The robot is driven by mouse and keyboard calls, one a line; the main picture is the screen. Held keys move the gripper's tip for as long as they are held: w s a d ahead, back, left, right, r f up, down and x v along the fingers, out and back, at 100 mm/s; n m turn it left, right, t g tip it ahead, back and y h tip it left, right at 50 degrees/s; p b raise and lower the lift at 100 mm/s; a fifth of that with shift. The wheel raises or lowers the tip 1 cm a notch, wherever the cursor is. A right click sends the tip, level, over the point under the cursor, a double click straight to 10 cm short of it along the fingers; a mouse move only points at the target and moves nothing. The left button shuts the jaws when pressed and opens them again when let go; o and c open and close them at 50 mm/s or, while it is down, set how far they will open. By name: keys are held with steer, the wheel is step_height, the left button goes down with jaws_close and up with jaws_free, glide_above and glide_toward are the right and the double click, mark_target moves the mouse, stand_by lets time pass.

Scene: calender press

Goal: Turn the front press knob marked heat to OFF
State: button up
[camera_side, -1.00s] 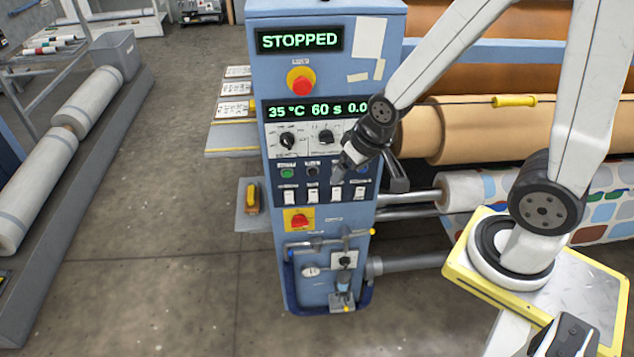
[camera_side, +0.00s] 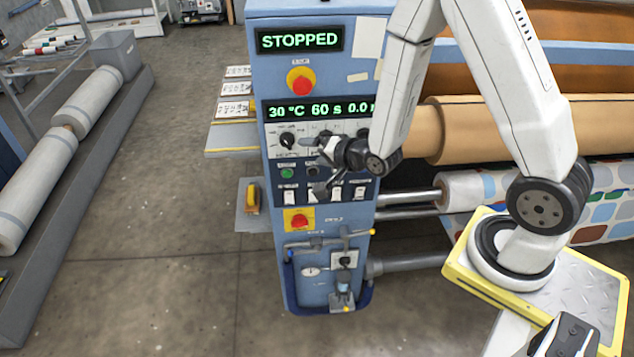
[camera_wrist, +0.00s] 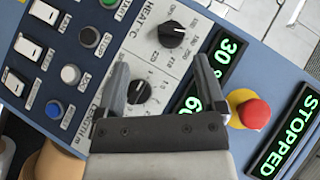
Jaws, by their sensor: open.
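The heat knob (camera_side: 288,140) is a black dial on the white panel of the blue press. In the wrist view the heat knob (camera_wrist: 171,34) sits beside the "HEAT °C" lettering, just beyond my fingertips. Which mark it points to is too small to read surely. My gripper (camera_wrist: 161,63) is open and empty, its two fingers apart. In the side view my gripper (camera_side: 316,165) is in front of the panel, to the right of and below the heat knob. A second black knob (camera_wrist: 138,92) shows between the fingers, nearer the gripper body.
The display (camera_side: 318,109) reads 30 °C and 60 s. The upper screen (camera_side: 299,40) reads STOPPED. A red stop button (camera_side: 301,83) on yellow sticks out above. Push buttons and white rocker switches (camera_side: 289,197) lie below the knobs.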

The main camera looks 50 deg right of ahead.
mark_target(289, 142)
steer(key=shift+w+d+m+t, duration=0.15)
steer(key=shift+d+m+t, duration=0.1)
steer(key=shift+m+t, duration=0.85)
steer(key=shift+w, duration=0.1)
steer(key=shift+x, duration=3.8)
jaws_close()
